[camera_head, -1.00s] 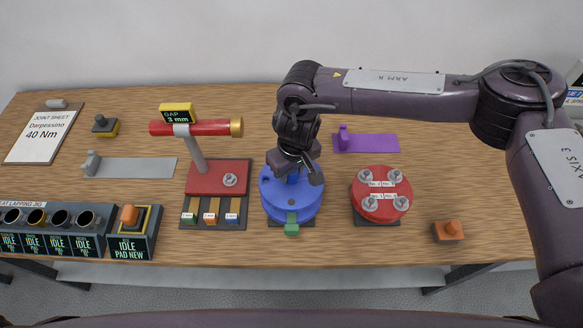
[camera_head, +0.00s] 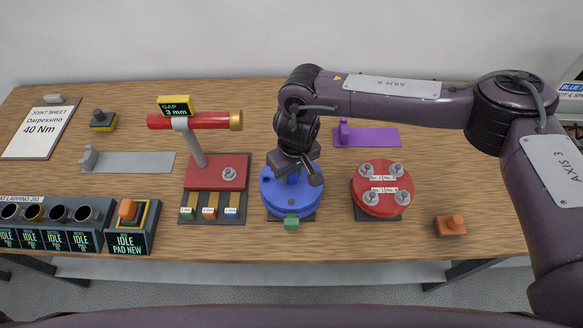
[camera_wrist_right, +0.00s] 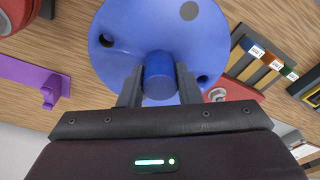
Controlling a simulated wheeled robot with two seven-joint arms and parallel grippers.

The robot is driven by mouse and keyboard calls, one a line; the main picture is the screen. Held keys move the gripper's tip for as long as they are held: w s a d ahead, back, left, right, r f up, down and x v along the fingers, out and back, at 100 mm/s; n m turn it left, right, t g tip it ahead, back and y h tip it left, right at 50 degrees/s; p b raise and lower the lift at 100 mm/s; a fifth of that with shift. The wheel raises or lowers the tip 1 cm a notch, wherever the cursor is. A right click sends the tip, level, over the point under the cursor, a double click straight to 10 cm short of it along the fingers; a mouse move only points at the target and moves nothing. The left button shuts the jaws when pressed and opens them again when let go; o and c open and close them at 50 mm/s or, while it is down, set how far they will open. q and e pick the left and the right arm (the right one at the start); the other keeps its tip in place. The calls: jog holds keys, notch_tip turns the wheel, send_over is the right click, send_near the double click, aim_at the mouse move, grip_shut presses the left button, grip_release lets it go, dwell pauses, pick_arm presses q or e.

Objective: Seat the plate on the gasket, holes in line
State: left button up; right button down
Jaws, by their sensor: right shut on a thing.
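A round blue plate (camera_head: 291,203) with a central post and holes sits at the middle of the bench over a dark base (camera_head: 306,217). A small green tab (camera_head: 292,223) sticks out at its front edge. My right gripper (camera_head: 291,176) reaches down over the plate. In the right wrist view the blue plate (camera_wrist_right: 205,28) shows dark holes, and my right gripper (camera_wrist_right: 159,82) is shut on its central blue post (camera_wrist_right: 159,72). The gasket is not visible; the plate hides what lies beneath. I cannot tell whether the holes line up. My left gripper is not in view.
A red disc with bolts (camera_head: 381,190) stands close to the right. A red gauge stand (camera_head: 217,172) with a tube above is close to the left. A purple bracket (camera_head: 365,138) lies behind; an orange button (camera_head: 450,225) is at front right.

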jog(key=shift+r+p, duration=0.15)
jog(key=shift+p, duration=0.15)
dwell(0.5)
jog(key=shift+f+b, duration=0.65)
jog(key=shift+f, duration=0.4)
dwell(0.5)
jog(key=c, duration=1)
grip_release()
jog(key=shift+s, duration=0.1)
jog(key=shift+o, duration=0.2)
jog(key=shift+s+f, duration=0.1)
jog(key=shift+f, duration=0.05)
jog(key=r+p, duration=0.2)
jog(key=r, duration=0.1)
jog(key=r+p, duration=0.3)
jog(key=shift+s+d+p, duration=0.2)
jog(key=shift+p, duration=0.1)
jog(key=shift+r, duration=0.1)
jog(key=shift+s+d+r, duration=0.1)
jog(key=shift+r, duration=0.85)
jog(key=shift+s+f, duration=0.1)
